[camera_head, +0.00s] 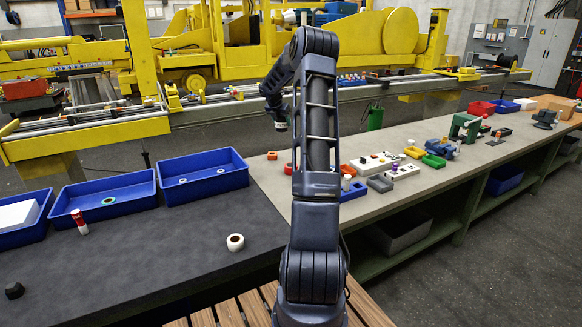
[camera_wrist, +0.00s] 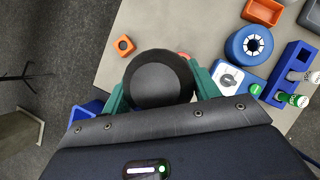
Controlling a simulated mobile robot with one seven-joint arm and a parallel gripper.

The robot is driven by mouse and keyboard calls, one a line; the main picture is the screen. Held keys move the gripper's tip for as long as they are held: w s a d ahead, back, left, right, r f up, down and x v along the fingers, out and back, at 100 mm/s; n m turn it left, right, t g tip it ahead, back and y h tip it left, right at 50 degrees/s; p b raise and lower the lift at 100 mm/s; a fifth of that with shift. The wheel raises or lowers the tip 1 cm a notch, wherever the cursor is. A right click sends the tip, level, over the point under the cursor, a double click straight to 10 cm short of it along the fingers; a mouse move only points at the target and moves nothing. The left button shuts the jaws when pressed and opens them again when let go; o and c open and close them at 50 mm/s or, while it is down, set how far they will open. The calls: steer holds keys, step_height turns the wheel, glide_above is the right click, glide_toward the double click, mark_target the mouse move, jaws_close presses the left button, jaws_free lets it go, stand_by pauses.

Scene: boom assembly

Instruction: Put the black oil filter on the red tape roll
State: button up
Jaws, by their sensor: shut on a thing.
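The black oil filter (camera_wrist: 158,78) sits between the two green fingers of my gripper (camera_wrist: 161,92) in the wrist view, seen end-on as a dark round shape. My gripper is shut on it. A red round thing, probably the red tape roll (camera_wrist: 184,55), shows only as a sliver behind the filter's upper right edge. In the head view the likely red tape roll (camera_head: 288,168) lies on the grey bench just left of my arm. The gripper end hangs above the bench there, partly hidden by my arm, and looks apart from the roll.
An orange block with a hole (camera_wrist: 124,45) lies left of the filter. A blue tape roll (camera_wrist: 236,48), a white-topped device (camera_wrist: 228,77) and a blue holder (camera_wrist: 289,72) stand to the right. Blue bins (camera_head: 203,177) line the dark bench at left.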

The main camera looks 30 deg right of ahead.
steer(key=s+d, duration=0.2)
steer(key=d, duration=0.2)
steer(key=f, duration=1.9)
steer(key=shift+w+d+f, duration=0.15)
steer(key=shift+d+f, duration=0.05)
steer(key=shift+f, duration=0.15)
steer(key=shift+f, duration=0.1)
steer(key=o, duration=1.2)
steer(key=shift+c, duration=0.2)
